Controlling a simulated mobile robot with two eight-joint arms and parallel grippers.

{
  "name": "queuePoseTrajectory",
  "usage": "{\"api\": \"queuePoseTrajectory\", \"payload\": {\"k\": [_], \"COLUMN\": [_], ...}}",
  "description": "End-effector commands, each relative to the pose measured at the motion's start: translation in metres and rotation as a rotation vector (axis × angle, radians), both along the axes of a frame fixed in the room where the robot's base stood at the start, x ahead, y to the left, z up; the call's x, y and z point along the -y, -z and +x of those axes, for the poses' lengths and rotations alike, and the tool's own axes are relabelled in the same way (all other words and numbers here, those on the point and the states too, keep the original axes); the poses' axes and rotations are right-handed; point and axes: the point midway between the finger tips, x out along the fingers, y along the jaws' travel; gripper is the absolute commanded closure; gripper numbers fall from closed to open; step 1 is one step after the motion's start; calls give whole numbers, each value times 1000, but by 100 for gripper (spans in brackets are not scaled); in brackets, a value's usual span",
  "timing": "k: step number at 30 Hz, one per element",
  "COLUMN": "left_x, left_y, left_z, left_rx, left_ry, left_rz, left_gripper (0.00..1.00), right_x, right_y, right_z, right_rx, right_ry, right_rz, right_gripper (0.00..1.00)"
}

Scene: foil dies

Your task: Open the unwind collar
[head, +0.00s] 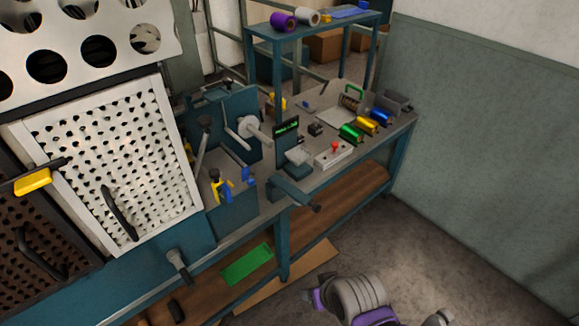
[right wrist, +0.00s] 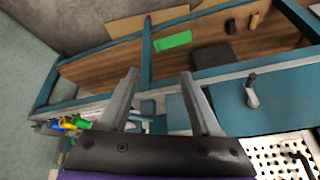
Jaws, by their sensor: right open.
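The unwind collar is not clearly distinguishable. A pale cylinder on a shaft (head: 248,127) sticks out from a teal upright plate (head: 238,104) on the bench in the head view, with a dark lever beside it; whether a collar there is open or closed is too small to tell. My right gripper (right wrist: 160,75) is open and empty in the right wrist view. Its fingers are spread above the bench's front edge and lower shelf, apart from everything. In the head view only purple and grey links of my arm show at the bottom. My left gripper is out of view.
A perforated white panel (head: 120,160) with a black handle stands at the left. Green, yellow and blue foil rolls (head: 365,125) lie at the bench's right end. A control box with a red button (head: 333,154) sits nearer. A green sheet (head: 247,264) lies on the lower shelf. Floor at right is clear.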

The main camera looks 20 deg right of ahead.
Motion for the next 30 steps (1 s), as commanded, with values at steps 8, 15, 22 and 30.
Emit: {"api": "queuePoseTrajectory", "payload": {"k": [8,15,22,30], "left_x": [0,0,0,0], "left_y": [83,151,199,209], "left_z": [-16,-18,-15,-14], "left_rx": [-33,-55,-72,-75], "left_ry": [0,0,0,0], "left_rz": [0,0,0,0], "left_gripper": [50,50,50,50], "right_x": [-13,37,118,144], "right_y": [61,76,76,68], "right_z": [58,145,187,199], "right_rx": [-72,-180,-330,-408], "right_ry": [675,1251,1460,1467], "right_rz": [729,1569,2217,2426], "right_gripper": [30,30,30,30]}}
